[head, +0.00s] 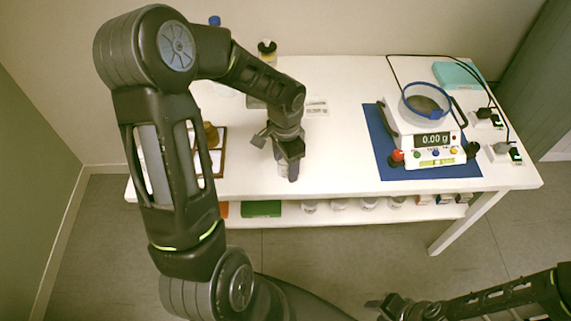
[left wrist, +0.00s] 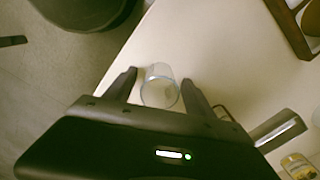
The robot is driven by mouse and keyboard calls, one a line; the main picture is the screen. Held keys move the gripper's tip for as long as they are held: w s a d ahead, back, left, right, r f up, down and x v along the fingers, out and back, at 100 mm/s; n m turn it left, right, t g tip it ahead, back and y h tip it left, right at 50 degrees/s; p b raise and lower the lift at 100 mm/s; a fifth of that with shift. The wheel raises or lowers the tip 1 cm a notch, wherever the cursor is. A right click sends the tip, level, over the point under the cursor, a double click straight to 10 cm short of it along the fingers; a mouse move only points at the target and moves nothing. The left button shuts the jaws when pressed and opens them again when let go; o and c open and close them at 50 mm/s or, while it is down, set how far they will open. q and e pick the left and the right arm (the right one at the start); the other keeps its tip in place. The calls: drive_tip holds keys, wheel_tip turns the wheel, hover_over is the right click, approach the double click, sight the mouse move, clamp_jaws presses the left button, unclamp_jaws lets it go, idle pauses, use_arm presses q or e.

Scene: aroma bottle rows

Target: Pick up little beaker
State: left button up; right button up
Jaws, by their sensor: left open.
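The little beaker is a small clear glass (left wrist: 160,86) near the table edge in the left wrist view. In the head view its pale side (head: 283,171) shows beside my fingers, partly hidden by them. My left gripper (head: 289,172) points down at the front edge of the table. In the left wrist view its two fingers (left wrist: 159,78) are apart, one on each side of the beaker. I cannot tell whether they touch it. My right gripper (head: 385,306) is low at the bottom of the head view, away from the table, and its fingers are unclear.
A scale (head: 432,140) with a clear, blue-rimmed vessel (head: 425,102) stands on a blue mat (head: 384,155) at the right. A brown-framed tray (head: 221,165) lies left of my gripper. Bottles stand at the back. The white table (head: 350,100) is bare in the middle.

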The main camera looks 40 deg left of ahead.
use_arm(q)
drive_tip(key=shift+f, duration=0.2)
drive_tip(key=shift+c, duration=0.2)
clamp_jaws()
idle(0.8)
